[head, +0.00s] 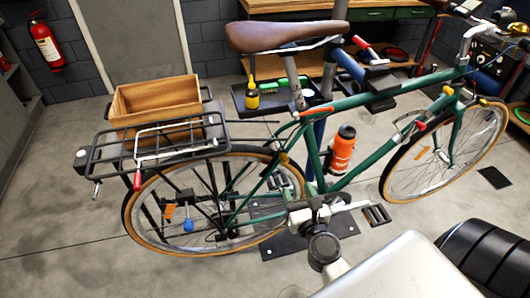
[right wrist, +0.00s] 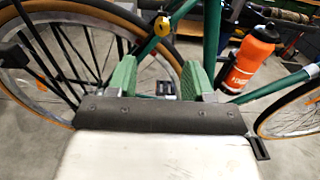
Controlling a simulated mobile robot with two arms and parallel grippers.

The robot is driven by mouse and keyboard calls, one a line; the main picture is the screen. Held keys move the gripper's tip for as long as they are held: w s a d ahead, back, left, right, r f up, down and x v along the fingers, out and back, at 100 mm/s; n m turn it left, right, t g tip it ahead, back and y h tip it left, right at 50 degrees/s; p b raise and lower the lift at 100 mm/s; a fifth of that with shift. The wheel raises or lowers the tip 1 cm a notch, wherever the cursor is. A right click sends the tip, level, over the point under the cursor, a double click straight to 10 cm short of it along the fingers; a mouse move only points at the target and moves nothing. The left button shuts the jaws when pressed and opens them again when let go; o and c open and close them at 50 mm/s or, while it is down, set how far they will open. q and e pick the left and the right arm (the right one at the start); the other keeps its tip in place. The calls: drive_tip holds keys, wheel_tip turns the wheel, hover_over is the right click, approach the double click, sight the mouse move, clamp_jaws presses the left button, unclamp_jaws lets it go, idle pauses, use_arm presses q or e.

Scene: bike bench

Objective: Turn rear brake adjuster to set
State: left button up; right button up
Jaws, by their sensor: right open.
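A small yellow part (head: 283,157) sits on the green bicycle frame above the rear wheel, by the seat stay; I take it to be the rear brake adjuster. It also shows in the right wrist view (right wrist: 162,27), above and beyond my fingertips. My right gripper (head: 318,208) is low in front of the frame near the crank, below and to the right of the yellow part, apart from it. In the right wrist view its two green-padded fingers (right wrist: 160,78) are spread with nothing held between them. My left gripper is not in view.
The green bicycle's rear wheel (right wrist: 70,62) and rack (head: 100,155) with a wooden box (head: 160,98) are at left. An orange bottle (head: 342,148) is on the frame. A blue knob (head: 188,226) shows by the rear wheel. Floor at left is clear.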

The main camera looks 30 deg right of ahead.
sight(286, 162)
drive_tip(key=p+x, duration=0.2)
drive_tip(key=x, duration=0.8)
drive_tip(key=shift+d, duration=0.1)
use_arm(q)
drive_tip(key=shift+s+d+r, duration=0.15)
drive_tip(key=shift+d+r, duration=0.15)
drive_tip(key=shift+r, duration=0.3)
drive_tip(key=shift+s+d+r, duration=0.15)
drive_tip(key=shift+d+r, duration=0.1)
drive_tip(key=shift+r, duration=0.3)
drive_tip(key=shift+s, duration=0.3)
use_arm(e)
drive_tip(key=c, duration=0.9)
